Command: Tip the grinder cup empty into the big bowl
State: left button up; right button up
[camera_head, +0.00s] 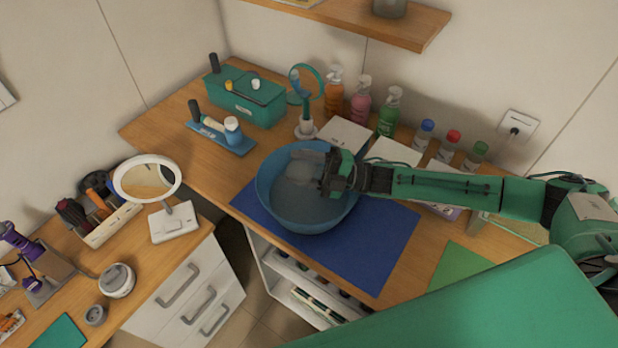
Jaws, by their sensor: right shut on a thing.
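The big blue bowl (268,205) stands on a dark blue mat (385,240) on the wooden top. My right gripper (322,178) reaches in from the right over the bowl. It is shut on the grinder cup (300,172), a greyish, see-through vessel. The cup appears tilted on its side over the bowl's inside, left of the fingers. Its mouth and contents cannot be made out, and the fingers hide part of it. The bowl's inside looks grey-blue, with no clear contents. My left gripper is not in view.
Bottles (388,112) and white boxes (395,152) stand behind the bowl. A green-teal caddy (247,98) and a small blue tray (215,138) are at the back left. A round mirror (172,215) stands on the left counter. A green mat (460,268) lies bare at right.

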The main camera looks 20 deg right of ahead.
jog(key=shift+s+a+n, duration=0.15)
jog(key=shift+n, duration=0.95)
jog(key=shift+f+n+g, duration=0.3)
jog(key=shift+n+g, duration=0.1)
jog(key=shift+s+h, duration=0.1)
jog(key=shift+h, duration=0.2)
jog(key=shift+n+p, duration=0.3)
jog(key=shift+p, duration=0.05)
